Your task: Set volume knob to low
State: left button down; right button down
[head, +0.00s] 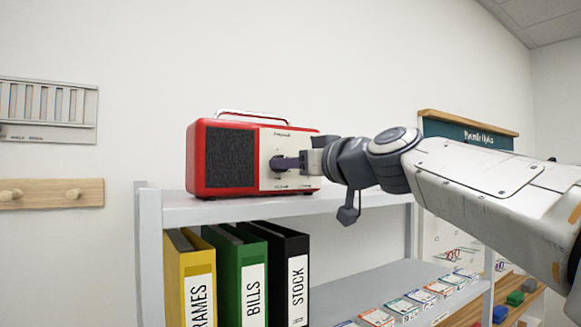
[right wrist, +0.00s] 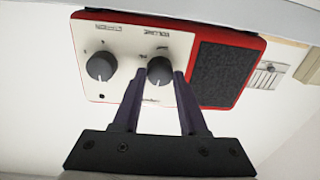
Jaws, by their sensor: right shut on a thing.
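A red radio (head: 225,160) with a cream front panel and a dark speaker grille stands upright on the top shelf. It shows upside down in the right wrist view, where its panel (right wrist: 123,45) carries two dark round knobs. The knob nearer the grille (right wrist: 160,70) appears to be the volume knob; its small label is hard to read. My right gripper (right wrist: 159,76) is shut on this knob, one finger on each side. In the head view my right gripper (head: 283,163) reaches the panel from the right and hides much of the knob. My left gripper is out of view.
The other knob (right wrist: 100,66) sits close beside the gripped one. The radio stands on a grey shelf unit (head: 170,212). Yellow, green (head: 237,275) and black binders stand below. Small cards (head: 411,303) lie on the lower shelf. A wooden peg rail (head: 50,193) is on the wall.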

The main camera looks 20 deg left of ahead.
jog(key=m+b, duration=0.1)
jog(key=m, duration=0.1)
jog(key=shift+f+m, duration=0.15)
jog(key=shift+m, duration=0.15)
jog(key=m, duration=0.2)
jog(key=shift+m, duration=0.4)
jog(key=m, duration=0.5)
jog(key=shift+t+b, duration=0.3)
jog(key=shift+m, duration=0.3)
jog(key=shift+c, duration=2.2)
grip_release()
jog(key=b+v, duration=0.5)
jog(key=v, duration=0.5)
jog(key=shift+s+d, duration=0.15)
jog(key=shift+s, duration=0.05)
